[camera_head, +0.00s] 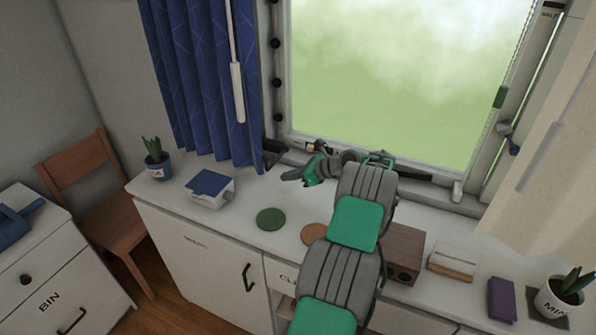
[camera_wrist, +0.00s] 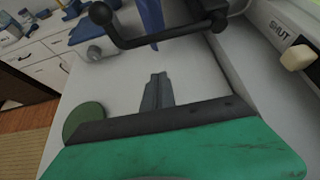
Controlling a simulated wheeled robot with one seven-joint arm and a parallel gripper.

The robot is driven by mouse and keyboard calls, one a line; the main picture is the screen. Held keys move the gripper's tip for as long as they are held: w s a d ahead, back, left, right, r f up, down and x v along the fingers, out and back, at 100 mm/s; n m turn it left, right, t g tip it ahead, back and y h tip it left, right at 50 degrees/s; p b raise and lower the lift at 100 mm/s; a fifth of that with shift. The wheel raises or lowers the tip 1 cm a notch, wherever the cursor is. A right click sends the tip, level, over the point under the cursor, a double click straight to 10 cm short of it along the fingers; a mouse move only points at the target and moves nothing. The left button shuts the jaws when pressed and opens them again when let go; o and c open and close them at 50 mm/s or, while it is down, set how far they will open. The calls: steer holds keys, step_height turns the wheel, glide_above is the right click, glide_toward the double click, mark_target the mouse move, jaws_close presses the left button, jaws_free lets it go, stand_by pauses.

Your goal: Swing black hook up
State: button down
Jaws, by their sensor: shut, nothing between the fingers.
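A black hook (camera_wrist: 160,40), a bent bar with a round knob at its left end, crosses the top of the wrist view. In the head view a small dark shape at the window's lower left corner (camera_head: 272,150) seems to be the same part. My gripper (camera_head: 287,176) is over the counter just right of that corner, pointing left. In the wrist view its fingers (camera_wrist: 158,78) are together and empty. The hook appears beyond the fingertips, and I see no contact. My arm hides part of the counter and sill in the head view.
A blue curtain (camera_head: 208,80) hangs left of the window. The white counter (camera_head: 235,230) holds a blue-topped white box (camera_head: 210,187), a green disc (camera_head: 270,219) and a potted plant (camera_head: 156,160). A cream knob (camera_wrist: 298,57) sits by a SHUT label at the right.

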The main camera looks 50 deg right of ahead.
steer(key=w, duration=0.1)
steer(key=w+p, duration=0.1)
steer(key=shift+w+a, duration=0.35)
steer(key=shift+w+a+r+p, duration=0.15)
steer(key=shift+r+p, duration=0.1)
steer(key=shift+r, duration=0.4)
steer(key=shift+w+d+r+p, duration=0.1)
steer(key=shift+r+p, duration=0.1)
steer(key=shift+r, duration=0.4)
steer(key=shift+r, duration=0.15)
